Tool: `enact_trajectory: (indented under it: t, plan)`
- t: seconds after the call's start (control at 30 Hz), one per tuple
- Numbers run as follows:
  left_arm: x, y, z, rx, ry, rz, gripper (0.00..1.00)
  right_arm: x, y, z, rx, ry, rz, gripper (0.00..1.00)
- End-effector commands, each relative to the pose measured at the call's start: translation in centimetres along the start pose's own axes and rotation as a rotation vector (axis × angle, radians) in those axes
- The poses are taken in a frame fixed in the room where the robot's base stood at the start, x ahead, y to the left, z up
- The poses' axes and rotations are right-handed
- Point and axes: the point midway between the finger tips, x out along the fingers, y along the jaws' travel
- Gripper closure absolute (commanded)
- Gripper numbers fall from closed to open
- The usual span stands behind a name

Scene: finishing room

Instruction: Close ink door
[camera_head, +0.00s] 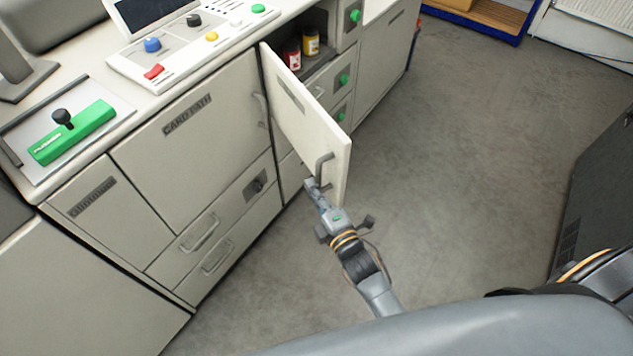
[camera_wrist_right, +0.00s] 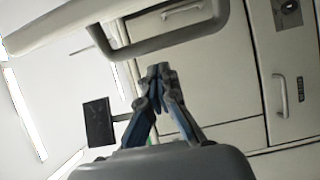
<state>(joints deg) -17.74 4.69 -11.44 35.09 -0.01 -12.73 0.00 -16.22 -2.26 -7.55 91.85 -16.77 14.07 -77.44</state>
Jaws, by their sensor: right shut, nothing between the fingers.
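The ink door (camera_head: 308,123) is a cream panel that stands swung open from the cabinet front in the head view. Its grey bar handle (camera_head: 322,171) is near the free edge. My right gripper (camera_head: 312,184) is shut and empty, with its fingertips just beside the lower part of the handle; I cannot tell if they touch. In the right wrist view the fingers (camera_wrist_right: 158,72) are closed together below the handle (camera_wrist_right: 180,38), and the door's edge (camera_wrist_right: 70,25) crosses the upper left. My left gripper is not in view.
Behind the door, an open compartment holds a red-and-white jar (camera_head: 292,58) and a yellow jar (camera_head: 311,42). Drawers with green knobs (camera_head: 344,80) lie right of the opening. The floor (camera_head: 460,170) to the right is clear. A dark cabinet (camera_head: 600,190) stands at the right edge.

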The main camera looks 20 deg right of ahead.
Motion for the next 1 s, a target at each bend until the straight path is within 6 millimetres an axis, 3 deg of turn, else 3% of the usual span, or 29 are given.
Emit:
enact_trajectory:
  t: [0.13, 0.43, 0.67, 0.87, 1.0]
  plan:
    - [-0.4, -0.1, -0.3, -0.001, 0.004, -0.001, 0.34, 0.2, 0.1, 0.9, 0.0, 0.0, 0.001, 1.0]
    - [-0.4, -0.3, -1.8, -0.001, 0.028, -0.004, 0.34, 0.2, 0.0, 1.1, 0.001, 0.0, 0.001, 1.0]
    - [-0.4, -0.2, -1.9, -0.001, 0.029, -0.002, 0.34, 0.2, -0.1, 1.6, -0.004, 0.012, 0.003, 1.0]
    - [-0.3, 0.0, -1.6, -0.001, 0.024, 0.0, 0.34, 0.2, -0.1, 3.7, -0.009, 0.063, 0.006, 1.0]
    - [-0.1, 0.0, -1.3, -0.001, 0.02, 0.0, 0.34, 0.2, -0.2, 6.5, -0.012, 0.124, 0.006, 1.0]
